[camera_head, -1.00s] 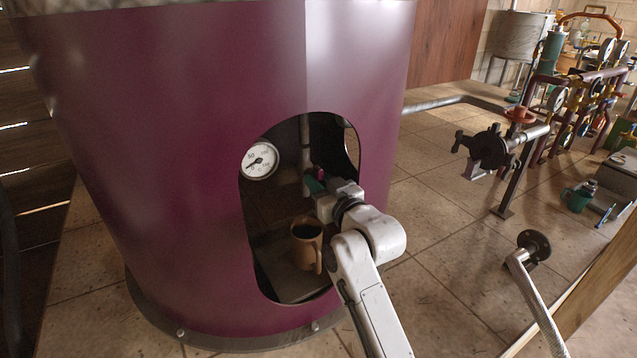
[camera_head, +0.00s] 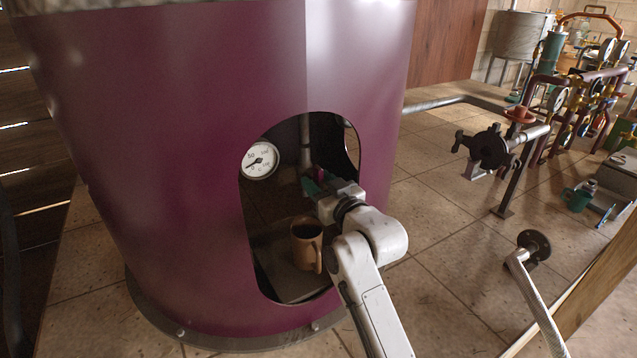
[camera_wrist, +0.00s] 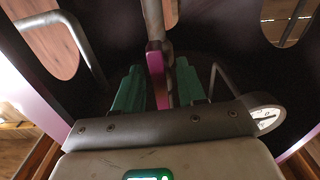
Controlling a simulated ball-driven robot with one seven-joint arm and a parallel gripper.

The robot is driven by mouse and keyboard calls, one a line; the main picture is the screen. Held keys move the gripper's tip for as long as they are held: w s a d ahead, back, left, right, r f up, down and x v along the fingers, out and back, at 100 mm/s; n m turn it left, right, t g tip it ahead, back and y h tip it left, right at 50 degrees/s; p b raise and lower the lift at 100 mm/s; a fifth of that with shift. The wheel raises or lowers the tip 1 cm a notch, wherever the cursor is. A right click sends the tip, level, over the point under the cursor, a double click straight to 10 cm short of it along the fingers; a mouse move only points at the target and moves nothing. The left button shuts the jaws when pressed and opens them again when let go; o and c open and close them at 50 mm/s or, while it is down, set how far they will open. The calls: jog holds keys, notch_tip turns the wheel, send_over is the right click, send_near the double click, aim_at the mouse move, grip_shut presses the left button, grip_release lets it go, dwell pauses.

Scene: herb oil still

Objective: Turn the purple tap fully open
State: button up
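The purple tap (camera_wrist: 156,62) sits on a grey vertical pipe inside the opening of the big purple vessel. Its handle hangs down between my gripper's two green fingers in the wrist view (camera_wrist: 158,90). The fingers are apart, with a visible gap between the left finger and the handle; the right finger is closer, and I cannot tell if it touches. In the head view my gripper (camera_head: 318,184) reaches into the opening from the right, and only a small bit of the tap (camera_head: 319,173) shows behind the fingers.
The purple vessel (camera_head: 170,170) surrounds the opening, whose edge is close to my wrist. A white dial gauge (camera_head: 260,160) is left of my gripper. A brown mug (camera_head: 306,245) stands below it on a ledge. A black valve wheel (camera_head: 488,148) stands outside to the right.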

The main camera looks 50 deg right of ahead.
jog(key=v, duration=1)
jog(key=shift+s+b, duration=0.2)
jog(key=shift+b, duration=0.25)
jog(key=s+a+f+n+g+y, duration=0.1)
jog(key=s+a+f+g+y, duration=0.2)
jog(key=f, duration=0.5)
jog(key=s+a+f+g+y, duration=0.1)
jog(key=s+a+f+g, duration=0.25)
jog(key=a+f, duration=0.4)
jog(key=s+a+f+g, duration=0.2)
jog(key=s+f+g, duration=0.2)
jog(key=s, duration=0.4)
jog(key=s+a+f+n+g+p, duration=0.1)
jog(key=s+f+g, duration=0.4)
jog(key=s+f, duration=0.2)
jog(key=shift+s+a+y, duration=0.35)
jog(key=shift+s+y, duration=0.05)
jog(key=shift+s, duration=0.25)
